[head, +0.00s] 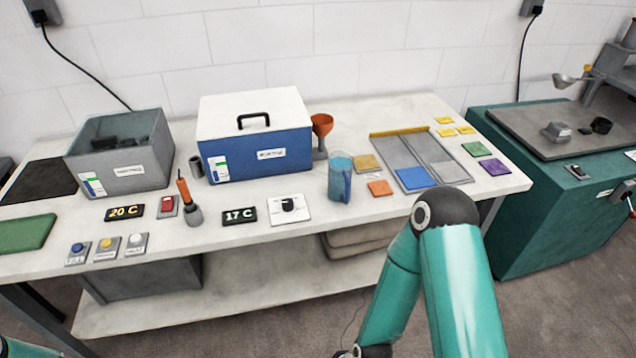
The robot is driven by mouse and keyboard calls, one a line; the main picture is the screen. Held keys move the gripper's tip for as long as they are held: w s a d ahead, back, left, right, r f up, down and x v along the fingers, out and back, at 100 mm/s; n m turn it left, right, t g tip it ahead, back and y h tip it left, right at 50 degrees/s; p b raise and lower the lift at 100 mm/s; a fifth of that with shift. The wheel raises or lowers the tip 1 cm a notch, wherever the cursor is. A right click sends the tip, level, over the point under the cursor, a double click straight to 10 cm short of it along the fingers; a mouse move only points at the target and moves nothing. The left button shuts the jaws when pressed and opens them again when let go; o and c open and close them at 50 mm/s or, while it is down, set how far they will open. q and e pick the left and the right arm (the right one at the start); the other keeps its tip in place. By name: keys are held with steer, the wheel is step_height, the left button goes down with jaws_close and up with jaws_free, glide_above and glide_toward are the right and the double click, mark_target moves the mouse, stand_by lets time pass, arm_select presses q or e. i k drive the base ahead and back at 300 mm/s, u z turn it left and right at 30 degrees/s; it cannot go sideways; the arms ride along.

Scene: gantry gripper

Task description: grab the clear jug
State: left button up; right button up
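The clear jug (340,180) stands upright on the white bench, right of the blue box and near the front edge. It is see-through with a blue tint and looks to hold blue liquid, though the level is hard to read. Nothing touches it. My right arm rises in front of the bench, to the right of the jug, and bends down out of the bottom of the picture; its gripper is out of view. Only a small piece of my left arm shows in the bottom left corner, and its gripper is out of view.
Close to the jug are the blue box (260,153), an orange funnel (321,125), an orange square (380,188), a dial plate (289,209) and a grey tray (434,149). Further left stands a grey bin (140,163). A teal cabinet (545,220) stands to the right.

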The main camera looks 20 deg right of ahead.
mark_target(340, 163)
steer(key=z, duration=0.15)
steer(key=i, duration=0.2)
steer(key=u, duration=2.45)
steer(key=k, duration=1.6)
steer(key=u, duration=2.25)
steer(key=i, duration=0.1)
steer(key=z, duration=3.85)
steer(key=i, duration=1.05)
steer(key=u, duration=0.05)
